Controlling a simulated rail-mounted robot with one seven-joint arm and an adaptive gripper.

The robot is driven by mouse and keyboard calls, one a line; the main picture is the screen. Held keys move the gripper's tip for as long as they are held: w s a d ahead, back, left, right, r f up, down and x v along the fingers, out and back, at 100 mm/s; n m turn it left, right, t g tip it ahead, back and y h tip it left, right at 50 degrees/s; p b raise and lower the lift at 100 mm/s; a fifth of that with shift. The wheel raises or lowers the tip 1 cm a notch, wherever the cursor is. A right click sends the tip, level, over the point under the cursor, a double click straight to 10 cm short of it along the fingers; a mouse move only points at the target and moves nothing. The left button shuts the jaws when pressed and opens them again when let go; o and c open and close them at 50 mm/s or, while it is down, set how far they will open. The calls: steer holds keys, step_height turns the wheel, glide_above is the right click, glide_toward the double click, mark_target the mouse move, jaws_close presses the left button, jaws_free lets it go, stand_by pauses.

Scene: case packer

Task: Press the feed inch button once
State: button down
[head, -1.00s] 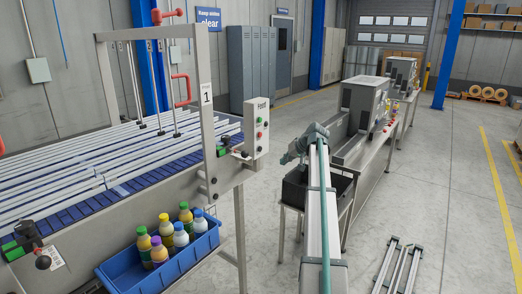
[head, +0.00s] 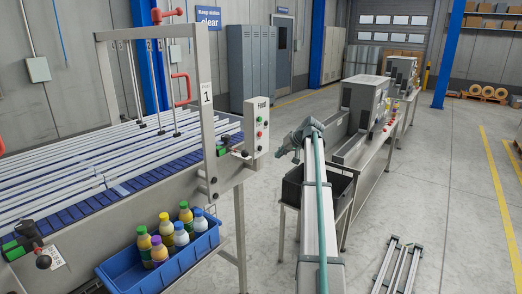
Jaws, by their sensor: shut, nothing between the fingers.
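The Feed panel (head: 257,126) is a pale upright box on the right end of the conveyor frame. My arm reaches away from the bottom of the head view. Its far end bends left, and my gripper (head: 281,151) is small there, shut and empty. In the picture it lies just right of and slightly below the panel, with a gap between them. The fingertips are hard to make out.
A blue crate (head: 206,246) of bottles with coloured caps hangs at the conveyor's front. A dark bin (head: 338,190) on a stand sits beside and behind my arm. More machines (head: 366,105) stand behind it. Floor rails (head: 398,264) lie at right; the floor further right is clear.

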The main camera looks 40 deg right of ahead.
steer(key=w+a, duration=0.2)
steer(key=w, duration=0.4)
steer(key=shift+w, duration=0.1)
stand_by(1.4)
steer(key=shift+w+a, duration=0.1)
steer(key=shift+w, duration=0.2)
steer(key=shift+w+a+b, duration=0.2)
steer(key=shift+w+b, duration=0.1)
steer(key=shift+w, duration=0.2)
stand_by(0.8)
stand_by(0.4)
steer(key=shift+s+d, duration=0.3)
steer(key=shift+s, duration=0.7)
steer(key=s, duration=0.1)
steer(key=s+d, duration=0.1)
steer(key=s, duration=0.2)
steer(key=shift+s+d, duration=0.3)
